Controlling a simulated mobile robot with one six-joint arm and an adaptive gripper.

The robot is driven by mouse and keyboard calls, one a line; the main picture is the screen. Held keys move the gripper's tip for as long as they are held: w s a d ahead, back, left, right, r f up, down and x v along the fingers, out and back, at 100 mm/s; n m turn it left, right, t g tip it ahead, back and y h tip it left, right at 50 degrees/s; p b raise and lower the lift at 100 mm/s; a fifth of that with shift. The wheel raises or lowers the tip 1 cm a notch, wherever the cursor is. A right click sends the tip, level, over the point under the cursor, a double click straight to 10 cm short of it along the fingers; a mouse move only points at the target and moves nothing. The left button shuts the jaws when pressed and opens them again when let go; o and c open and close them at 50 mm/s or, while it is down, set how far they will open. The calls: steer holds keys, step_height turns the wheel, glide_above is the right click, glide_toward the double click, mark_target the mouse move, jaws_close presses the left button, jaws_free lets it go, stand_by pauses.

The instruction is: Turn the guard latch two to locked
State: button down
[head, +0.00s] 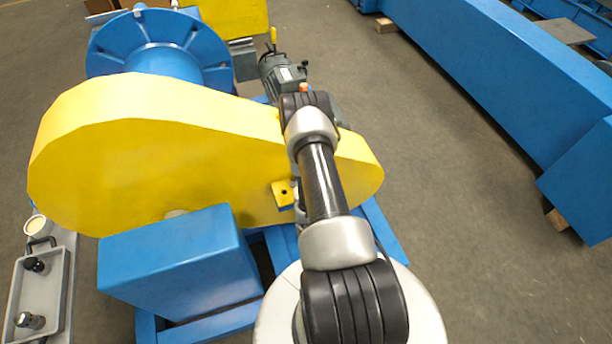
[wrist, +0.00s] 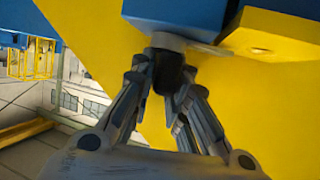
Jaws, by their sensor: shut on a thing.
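In the wrist view, my gripper (wrist: 168,82) is shut on a dark latch handle (wrist: 168,68). The handle sits at a round grey collar (wrist: 165,41) beside a blue block (wrist: 178,14). The fingers hide much of the handle, so I cannot tell its turn angle or whether it is locked. The large yellow guard (head: 150,150) fills the middle of the head view, and its yellow face (wrist: 240,90) lies behind the fingers in the wrist view. In the head view my arm covers the latch and my gripper.
A yellow tab with a hole (head: 284,193) shows beside my arm. A blue box (head: 180,258) stands in front of the guard. A grey tray (head: 38,290) with dark-topped parts lies at the lower left. Long blue beams (head: 500,70) lie at the right, with clear floor (head: 450,200) between.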

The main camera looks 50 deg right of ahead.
steer(key=shift+n+t+y, duration=1.2)
steer(key=shift+n+y, duration=0.1)
steer(key=shift+n, duration=0.3)
steer(key=shift+y, duration=0.3)
steer(key=c, duration=1.8)
jaws_free()
steer(key=shift+c, duration=0.2)
steer(key=v, duration=0.7)
steer(key=shift+s+a, duration=0.15)
steer(key=shift+s, duration=0.05)
